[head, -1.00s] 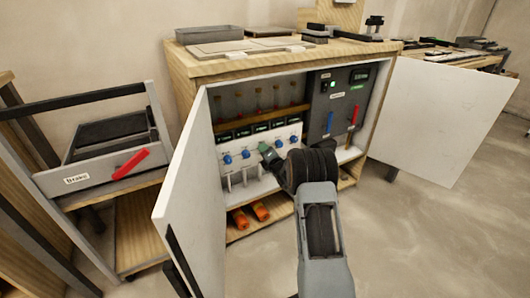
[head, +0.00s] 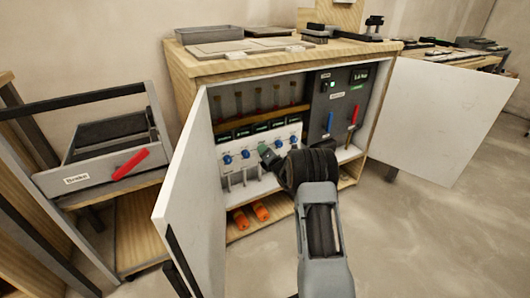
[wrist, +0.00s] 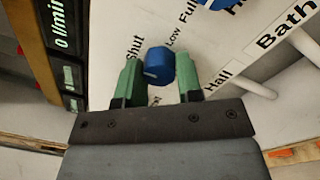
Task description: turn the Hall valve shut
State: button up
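The Hall valve is a blue round knob (wrist: 159,65) with a small white mark, on a white panel (wrist: 245,55) inside the open cabinet. The "Hall" label (wrist: 217,76) lies to its right in the wrist view. The words "Shut", "Low" and "Full" are printed around it; more print is partly hidden by my fingers. My gripper (wrist: 159,78) has its green fingers on either side of the knob, seemingly touching it on both sides. In the head view my gripper (head: 266,155) is at the panel, and my wrist hides part of the row of knobs.
Other blue knobs (head: 227,159) sit in the row, with a Bath label (wrist: 286,22) beside one. Flow displays (head: 262,127) are above and pipes below. The left cabinet door (head: 190,195) stands open close to my arm; the right door (head: 440,120) is swung wide.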

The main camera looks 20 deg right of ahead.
jog(key=o, duration=0.4)
jog(key=shift+o, duration=0.2)
jog(key=s+d+p, duration=0.1)
jog(key=s+p, duration=0.3)
jog(key=s, duration=0.9)
jog(key=shift+s+d+f, duration=0.3)
jog(key=shift+s+f, duration=0.05)
